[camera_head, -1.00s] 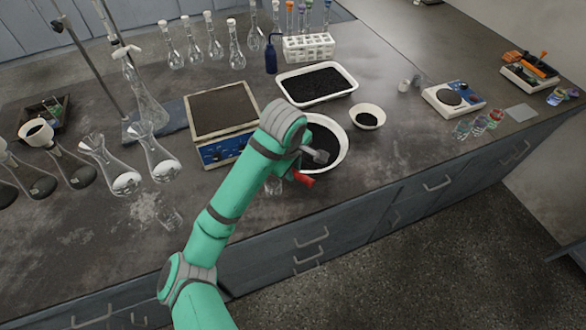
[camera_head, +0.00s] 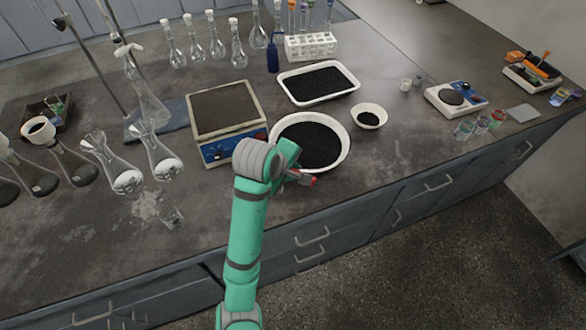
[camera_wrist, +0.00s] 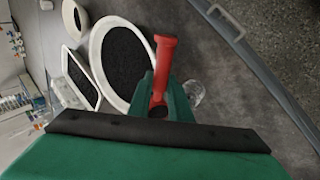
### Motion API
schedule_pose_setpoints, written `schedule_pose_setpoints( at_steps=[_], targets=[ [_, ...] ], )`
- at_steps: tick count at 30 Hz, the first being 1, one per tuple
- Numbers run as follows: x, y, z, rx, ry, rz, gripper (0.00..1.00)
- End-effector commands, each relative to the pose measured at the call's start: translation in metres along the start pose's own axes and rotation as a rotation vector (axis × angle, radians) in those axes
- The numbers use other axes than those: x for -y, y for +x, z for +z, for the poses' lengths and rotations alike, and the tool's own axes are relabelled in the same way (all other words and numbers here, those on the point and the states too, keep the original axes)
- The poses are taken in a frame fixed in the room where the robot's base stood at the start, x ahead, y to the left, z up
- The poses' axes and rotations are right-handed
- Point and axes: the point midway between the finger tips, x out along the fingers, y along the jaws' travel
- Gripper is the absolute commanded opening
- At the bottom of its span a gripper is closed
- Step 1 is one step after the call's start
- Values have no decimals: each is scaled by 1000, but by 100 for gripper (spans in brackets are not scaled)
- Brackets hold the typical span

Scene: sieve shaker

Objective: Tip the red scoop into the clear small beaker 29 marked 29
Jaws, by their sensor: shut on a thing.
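My gripper (camera_head: 298,177) is at the front rim of the large white bowl and is shut on the red scoop (camera_wrist: 163,62). The scoop's red handle stands out from between the fingers in the wrist view; a small red part (camera_head: 312,181) shows in the head view. The scoop's bowl and any load are hidden. A clear small beaker (camera_wrist: 194,92) is beside the fingers in the wrist view, near the bench's front edge; my arm hides that spot in the head view. Another clear beaker (camera_head: 172,216) stands on the left of the bench. I cannot read a 29 on either.
The large white bowl (camera_head: 345,151) holds black grains. Glass flasks (camera_head: 160,158) stand at left. The bench front right of my gripper is clear.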

Motion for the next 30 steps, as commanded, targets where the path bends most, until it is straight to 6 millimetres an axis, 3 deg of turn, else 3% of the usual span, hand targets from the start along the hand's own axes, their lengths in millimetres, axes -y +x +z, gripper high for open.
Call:
schedule_pose_setpoints(
  at_steps=[30],
  targets=[
    [21, 1, 1, 11, -74, 671, 0]
  ],
)
